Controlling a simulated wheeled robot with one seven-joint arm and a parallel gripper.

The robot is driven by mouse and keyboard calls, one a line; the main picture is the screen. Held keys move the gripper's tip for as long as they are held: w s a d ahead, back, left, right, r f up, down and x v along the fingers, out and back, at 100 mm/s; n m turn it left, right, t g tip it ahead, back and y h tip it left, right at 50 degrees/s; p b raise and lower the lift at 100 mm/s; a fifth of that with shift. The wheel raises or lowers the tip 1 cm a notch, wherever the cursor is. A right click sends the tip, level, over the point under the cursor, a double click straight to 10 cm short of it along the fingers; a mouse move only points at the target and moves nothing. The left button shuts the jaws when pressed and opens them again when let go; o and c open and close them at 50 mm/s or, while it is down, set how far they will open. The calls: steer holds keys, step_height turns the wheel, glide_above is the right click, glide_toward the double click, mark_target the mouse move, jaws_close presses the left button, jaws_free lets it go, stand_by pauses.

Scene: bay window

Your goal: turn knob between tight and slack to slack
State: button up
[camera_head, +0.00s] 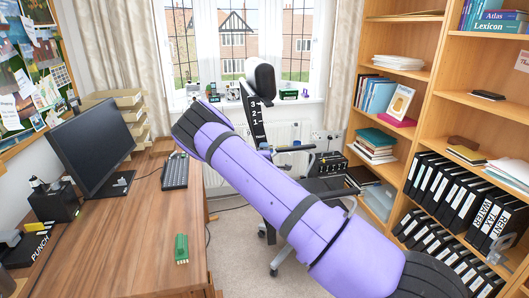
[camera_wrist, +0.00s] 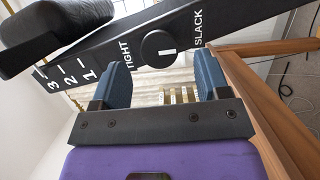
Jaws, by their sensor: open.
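The knob (camera_wrist: 157,48) is a round black disc with a short white line on its face. It sits on a black strip (camera_wrist: 250,18) between the words TIGHT on the left and SLACK on the right. The line lies a little toward the SLACK side, but its exact setting is hard to tell. My gripper (camera_wrist: 162,70) is open, its two blue fingers on either side of the knob in the picture, with no contact visible. In the head view the chair's black back post (camera_head: 255,115) shows 3, 2, 1 and TIGHT; my arm hides the knob and gripper there.
The black headrest (camera_head: 261,80) tops the post. A bookcase (camera_head: 430,110) with binders fills the right. Carpet (camera_head: 240,250) shows between them, partly behind my arm.

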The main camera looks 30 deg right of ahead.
steer(key=v, duration=0.7)
steer(key=shift+s, duration=0.1)
steer(key=s+a+r+m+g+y, duration=0.4)
steer(key=s+a+r+m, duration=0.1)
steer(key=s+r, duration=0.6)
steer(key=s+a+r+m+g+y, duration=0.35)
steer(key=s+a+r+m, duration=0.35)
steer(key=r, duration=0.5)
steer(key=s+a+r+g, duration=0.1)
steer(key=s+r, duration=0.2)
steer(key=s, duration=0.7)
steer(key=s+a+r+y, duration=0.1)
steer(key=s+a+r, duration=0.1)
steer(key=s, duration=0.8)
steer(key=s+a+r+g, duration=0.1)
steer(key=s+r, duration=0.2)
steer(key=s, duration=0.8)
steer(key=shift+a+r+g+y, duration=0.3)
steer(key=shift+r+g+y, duration=0.05)
